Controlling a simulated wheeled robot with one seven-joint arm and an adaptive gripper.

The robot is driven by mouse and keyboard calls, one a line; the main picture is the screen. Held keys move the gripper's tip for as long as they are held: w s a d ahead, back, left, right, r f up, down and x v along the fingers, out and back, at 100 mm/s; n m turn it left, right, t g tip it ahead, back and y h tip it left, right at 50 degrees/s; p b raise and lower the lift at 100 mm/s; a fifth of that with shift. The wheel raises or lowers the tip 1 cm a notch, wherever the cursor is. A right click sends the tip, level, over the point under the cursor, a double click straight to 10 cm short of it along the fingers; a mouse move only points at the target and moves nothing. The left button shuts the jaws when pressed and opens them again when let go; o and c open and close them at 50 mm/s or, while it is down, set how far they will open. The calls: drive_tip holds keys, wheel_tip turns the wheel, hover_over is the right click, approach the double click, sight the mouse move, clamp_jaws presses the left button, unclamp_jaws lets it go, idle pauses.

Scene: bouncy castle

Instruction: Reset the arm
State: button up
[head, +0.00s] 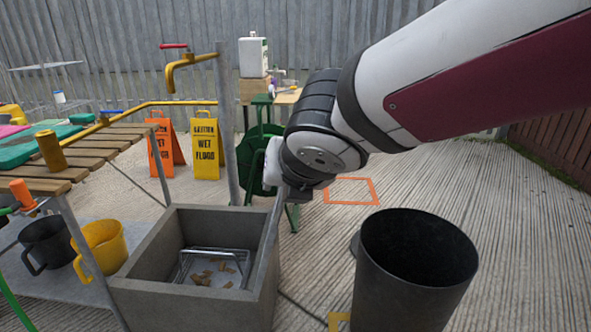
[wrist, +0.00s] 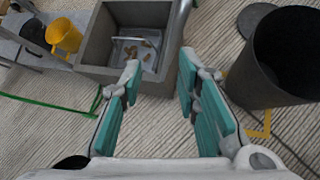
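My arm reaches in from the upper right of the head view, its white and dark red link ending in dark joints above the grey basin. In the wrist view my gripper (wrist: 160,85) is open, its two teal-padded fingers spread apart with nothing between them. In the head view the fingers are hidden behind the wrist.
The grey basin (head: 130,285) holds a wire tray with brown bits. The black bin (head: 395,290) stands to its right. A slatted table (head: 110,140) is at left, with yellow mug (head: 103,245) below. Yellow and orange floor signs (head: 205,150) stand behind. Open floor lies at right.

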drive_tip(key=s+d+f+m+g+h, duration=0.1)
drive_tip(key=s+d+m+h, duration=0.1)
drive_tip(key=s+d+m, duration=0.35)
drive_tip(key=s+d+m+g+h, duration=0.1)
drive_tip(key=s+d+m, duration=0.1)
drive_tip(key=d+m, duration=0.6)
drive_tip(key=s+d+f+m+g+h, duration=0.1)
drive_tip(key=s+d+m+g+h, duration=0.1)
drive_tip(key=s+d+m, duration=0.35)
drive_tip(key=s+d+f+m+g+y, duration=0.25)
drive_tip(key=s+m+g, duration=0.25)
drive_tip(key=s+m, duration=1.35)
wheel_tip(320, 180, up, 31)
drive_tip(key=w+d+t+p, duration=0.1)
drive_tip(key=t+p, duration=0.3)
drive_tip(key=p, duration=2.6)
drive_tip(key=shift+d+h+p, duration=0.25)
drive_tip(key=shift+h+p, duration=0.05)
drive_tip(key=shift+h, duration=0.05)
